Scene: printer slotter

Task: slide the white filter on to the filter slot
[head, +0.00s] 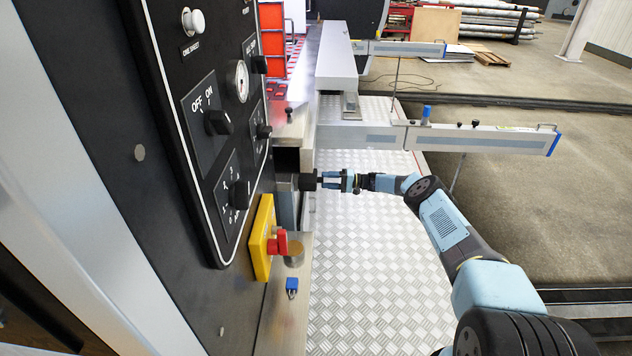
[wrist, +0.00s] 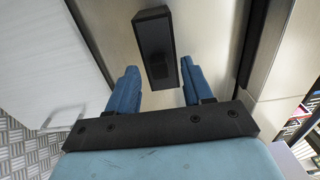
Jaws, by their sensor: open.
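A pale panel with a black block handle, which looks like the filter, stands at the machine's side in the head view (head: 287,206). Its pale face fills the upper middle of the wrist view (wrist: 125,25). The black handle (head: 308,182) sticks out toward my gripper (head: 327,180). In the wrist view the handle (wrist: 154,45) lies between and just beyond the blue fingers of my gripper (wrist: 158,88), with space on both sides. My gripper is open and holds nothing. A dark opening (head: 287,158), apparently the slot, shows beside the panel; its inside is hidden.
A yellow plate with a red switch (head: 264,238) and a blue padlock (head: 291,287) are in front of the panel. A black control panel (head: 215,120) rises at left. A grey rail (head: 480,138) extends right behind my arm. The diamond-plate floor (head: 365,260) is clear.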

